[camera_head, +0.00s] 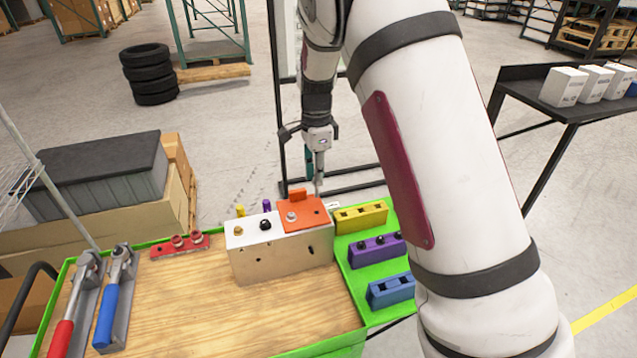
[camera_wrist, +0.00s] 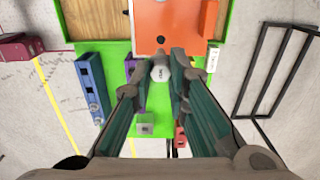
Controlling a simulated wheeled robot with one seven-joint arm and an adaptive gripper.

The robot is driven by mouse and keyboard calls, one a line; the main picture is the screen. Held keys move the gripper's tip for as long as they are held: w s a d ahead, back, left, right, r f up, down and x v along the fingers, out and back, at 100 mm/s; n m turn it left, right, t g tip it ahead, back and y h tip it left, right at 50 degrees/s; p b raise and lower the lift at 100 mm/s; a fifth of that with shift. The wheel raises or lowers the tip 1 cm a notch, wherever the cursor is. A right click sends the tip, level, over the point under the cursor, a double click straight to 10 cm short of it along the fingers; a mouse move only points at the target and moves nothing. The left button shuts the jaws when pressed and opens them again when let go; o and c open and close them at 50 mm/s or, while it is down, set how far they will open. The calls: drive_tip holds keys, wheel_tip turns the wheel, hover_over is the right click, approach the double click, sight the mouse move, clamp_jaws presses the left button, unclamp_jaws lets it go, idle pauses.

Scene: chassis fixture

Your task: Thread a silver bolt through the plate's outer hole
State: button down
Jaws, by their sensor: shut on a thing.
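The orange plate (camera_head: 300,222) lies on the right part of the white chassis block (camera_head: 280,262). A silver bolt head (camera_head: 291,216) sits on the plate's left part, and an open dark hole (camera_head: 316,211) shows to its right. In the wrist view a hole (camera_wrist: 160,39) shows near the plate's edge. My gripper (camera_head: 318,184) points down over the plate's far right edge. In the wrist view its fingers close on a silver bolt (camera_wrist: 160,73), seen head-on just outside the plate's edge. The bolt's shank and tip are hidden.
Yellow (camera_head: 361,217), purple (camera_head: 376,250) and blue (camera_head: 391,290) holders stand right of the block on the green surface. A red holder (camera_head: 180,246) and two toggle clamps (camera_head: 115,300) are at left. An orange upright block (camera_head: 297,195) rises at the plate's far edge. The wooden front is clear.

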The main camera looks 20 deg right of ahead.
drive_tip(key=shift+f+b, duration=0.3)
drive_tip(key=shift+f, duration=2.05)
drive_tip(key=shift+f, duration=0.1)
drive_tip(key=shift+f, duration=0.6)
drive_tip(key=shift+f, duration=0.15)
drive_tip(key=shift+f+b, duration=0.3)
drive_tip(key=shift+f, duration=0.25)
drive_tip(key=shift+f, duration=0.2)
drive_tip(key=shift+f, duration=0.5)
drive_tip(key=shift+f, duration=0.25)
